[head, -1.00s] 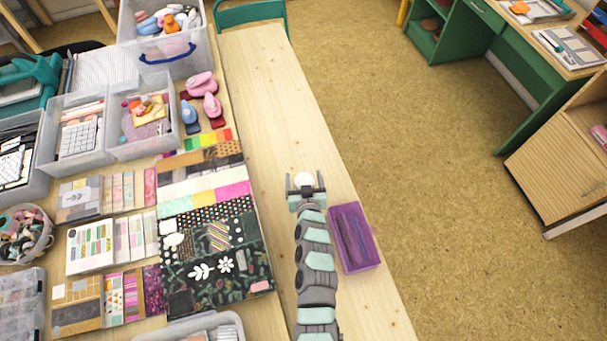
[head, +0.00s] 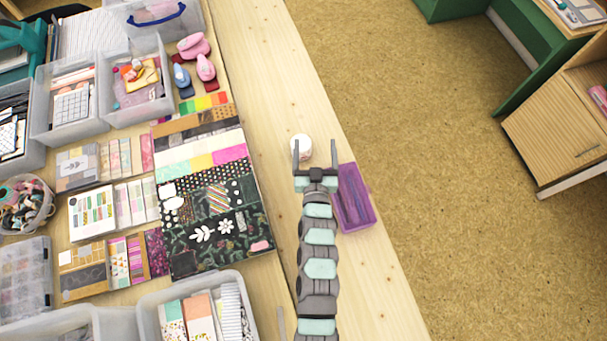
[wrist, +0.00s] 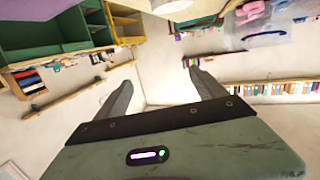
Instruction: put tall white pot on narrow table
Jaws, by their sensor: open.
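The white pot (head: 301,147) is a small, round white shape in the head view, standing on the light wooden table strip (head: 262,70). I take this strip to be the narrow table. My gripper (head: 315,148) is open. Its left finger overlaps the pot's edge in the picture, and the gap to the right finger is empty; whether it touches the pot I cannot tell. In the wrist view both fingers are spread (wrist: 160,85) with nothing between them. A white rounded shape at that view's top edge may be the pot (wrist: 168,5).
A purple box (head: 356,198) stands right of my gripper near the table's right edge. Patterned paper sheets (head: 205,210) and clear bins (head: 195,310) crowd the table to the left. The wooden strip beyond the pot is clear. Open floor (head: 410,120) lies to the right.

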